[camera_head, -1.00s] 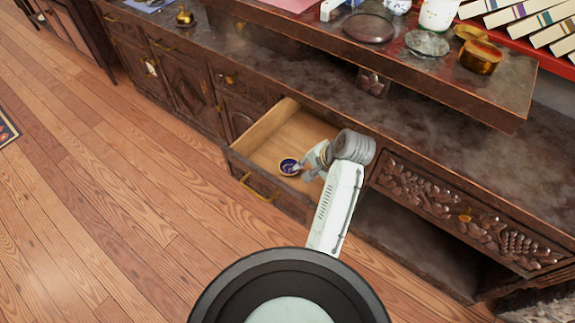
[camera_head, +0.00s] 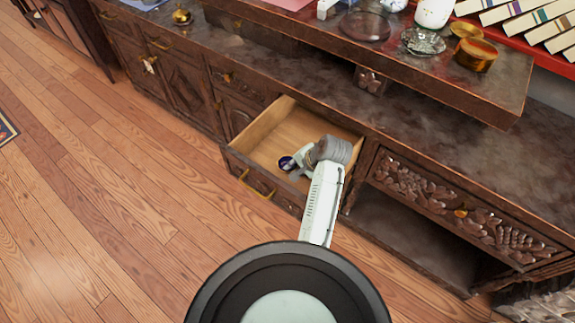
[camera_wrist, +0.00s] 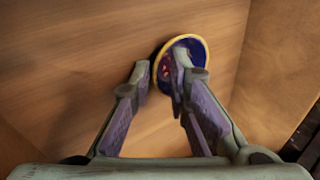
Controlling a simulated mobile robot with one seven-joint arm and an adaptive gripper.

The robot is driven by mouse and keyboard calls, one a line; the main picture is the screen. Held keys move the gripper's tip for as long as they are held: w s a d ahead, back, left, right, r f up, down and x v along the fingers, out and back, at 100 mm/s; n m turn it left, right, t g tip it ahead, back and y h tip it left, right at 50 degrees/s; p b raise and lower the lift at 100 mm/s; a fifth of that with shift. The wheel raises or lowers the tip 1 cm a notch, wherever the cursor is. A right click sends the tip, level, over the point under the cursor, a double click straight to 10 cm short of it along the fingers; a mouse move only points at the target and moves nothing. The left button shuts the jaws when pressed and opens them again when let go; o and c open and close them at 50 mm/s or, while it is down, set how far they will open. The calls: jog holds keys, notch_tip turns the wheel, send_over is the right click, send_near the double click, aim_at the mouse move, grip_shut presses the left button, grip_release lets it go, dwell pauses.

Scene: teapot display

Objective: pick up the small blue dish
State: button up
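The small blue dish (camera_head: 286,163) lies in the open wooden drawer (camera_head: 262,126), towards its front left. In the wrist view the dish (camera_wrist: 200,47) is round and dark blue with a yellow rim and some reddish pattern inside. My gripper (camera_wrist: 161,68) is open, with a gap between its fingers. The right fingertip overlaps the dish in the picture and hides part of it. The left fingertip is left of the dish, over bare wood. I cannot tell whether a finger touches the dish. In the head view my gripper (camera_head: 296,160) is inside the drawer beside the dish.
The drawer walls surround my gripper closely. The wooden floor (camera_head: 120,210) at left is clear.

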grip_shut()
